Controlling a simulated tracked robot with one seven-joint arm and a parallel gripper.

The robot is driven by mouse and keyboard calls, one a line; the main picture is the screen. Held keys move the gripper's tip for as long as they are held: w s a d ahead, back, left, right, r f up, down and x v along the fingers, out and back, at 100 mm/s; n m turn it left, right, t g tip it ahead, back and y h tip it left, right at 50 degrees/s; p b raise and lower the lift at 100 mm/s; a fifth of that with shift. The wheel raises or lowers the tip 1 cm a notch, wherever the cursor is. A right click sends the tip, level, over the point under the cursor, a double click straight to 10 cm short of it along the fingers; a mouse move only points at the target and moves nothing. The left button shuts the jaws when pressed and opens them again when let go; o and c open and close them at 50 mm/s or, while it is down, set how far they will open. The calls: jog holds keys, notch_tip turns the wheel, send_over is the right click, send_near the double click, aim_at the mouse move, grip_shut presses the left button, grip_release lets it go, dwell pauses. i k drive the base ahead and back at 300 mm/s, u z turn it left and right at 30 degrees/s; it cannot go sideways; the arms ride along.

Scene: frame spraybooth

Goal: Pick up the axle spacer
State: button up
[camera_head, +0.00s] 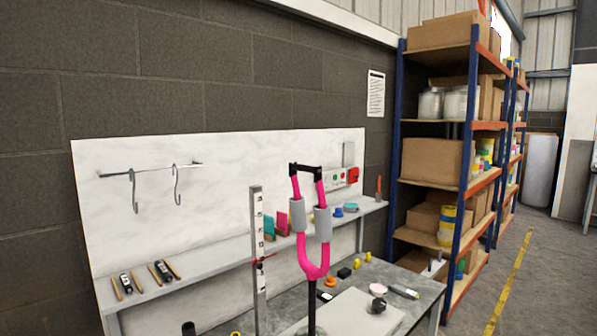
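A pink fork (313,262) stands upright on a black post in front of the bench, its two legs pointing up with a grey sleeve on each. A short black bar (305,167) bridges the two leg tips at the top; it looks like the axle spacer, though I cannot be certain. Other small dark pieces lie on the bench: a black block (344,272) and a dark round piece (378,304) on a pale flat panel (350,313). My gripper is not in view.
A grey upright post (258,265) with a red pointer stands just left of the fork. Behind are a shelf (205,268) with small items and a white backboard (110,200) with two hooks. A loaded blue-and-orange rack (397,140) stands right. Floor at far right is open.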

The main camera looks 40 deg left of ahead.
aim_at(302, 167)
jog(key=z, duration=0.95)
jog(key=i, duration=0.1)
jog(key=u, duration=2.45)
jog(key=k, duration=0.45)
jog(key=u, duration=0.3)
jog(key=i, duration=0.45)
jog(key=z, duration=0.15)
